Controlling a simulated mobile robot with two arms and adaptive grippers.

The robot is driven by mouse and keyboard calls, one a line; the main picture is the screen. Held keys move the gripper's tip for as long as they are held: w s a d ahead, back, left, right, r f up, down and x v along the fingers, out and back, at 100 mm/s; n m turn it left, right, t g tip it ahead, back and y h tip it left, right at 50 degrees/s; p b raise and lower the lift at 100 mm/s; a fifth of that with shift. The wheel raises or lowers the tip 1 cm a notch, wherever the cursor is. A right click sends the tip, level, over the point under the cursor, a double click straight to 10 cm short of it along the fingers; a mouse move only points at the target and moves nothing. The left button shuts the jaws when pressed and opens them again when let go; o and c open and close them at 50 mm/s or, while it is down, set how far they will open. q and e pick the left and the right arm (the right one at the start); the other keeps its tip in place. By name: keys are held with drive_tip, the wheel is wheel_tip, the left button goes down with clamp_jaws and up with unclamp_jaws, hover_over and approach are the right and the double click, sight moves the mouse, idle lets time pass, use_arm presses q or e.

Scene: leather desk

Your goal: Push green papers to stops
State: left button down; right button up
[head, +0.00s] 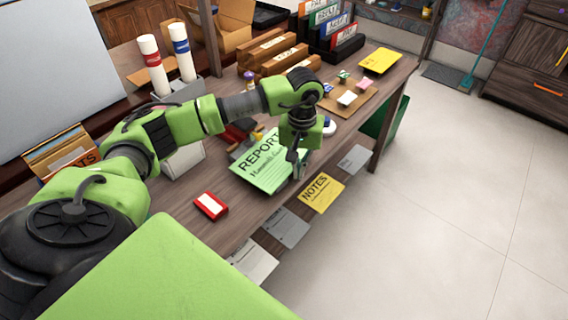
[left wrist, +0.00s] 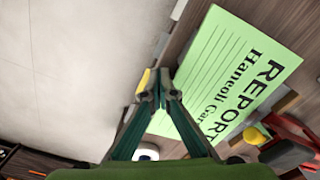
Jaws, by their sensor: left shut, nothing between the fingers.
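A green paper (head: 258,174) marked REPORT lies on the wooden desk (head: 182,232) near its front edge. In the left wrist view, the paper (left wrist: 228,62) lies at the upper right. My left gripper (head: 298,168) points down at the paper's right side in the head view. In the left wrist view, the left gripper (left wrist: 158,86) has its fingertips together at the paper's edge, with nothing between them. I cannot tell whether they touch it. Grey pieces show beside the paper's far edge, but I cannot tell whether these are the stops. My right gripper is out of view.
A red-and-white box (head: 210,206) lies left of the paper. A yellow NOTES card (head: 321,193) and grey cards (head: 285,228) sit along the front edge. Wooden trays (head: 265,50), binders and a yellow folder (head: 380,61) stand farther back. Open floor lies to the right.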

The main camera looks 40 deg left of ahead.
use_arm(q)
drive_tip(key=shift+w+a, duration=0.1)
drive_tip(key=shift+a, duration=0.7)
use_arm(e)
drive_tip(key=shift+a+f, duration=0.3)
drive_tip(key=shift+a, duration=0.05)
use_arm(q)
drive_tip(key=shift+a+b, duration=0.5)
drive_tip(key=shift+a, duration=0.15)
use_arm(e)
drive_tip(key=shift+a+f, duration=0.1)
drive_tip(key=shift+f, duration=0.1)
use_arm(q)
drive_tip(key=shift+d, duration=0.4)
drive_tip(key=shift+d, duration=0.35)
drive_tip(key=shift+r+p, duration=0.4)
drive_tip(key=shift+r, duration=0.25)
drive_tip(key=shift+r+p, duration=0.45)
drive_tip(key=shift+r, duration=0.35)
drive_tip(key=shift+r+p, duration=1.05)
drive_tip(key=shift+r, duration=1)
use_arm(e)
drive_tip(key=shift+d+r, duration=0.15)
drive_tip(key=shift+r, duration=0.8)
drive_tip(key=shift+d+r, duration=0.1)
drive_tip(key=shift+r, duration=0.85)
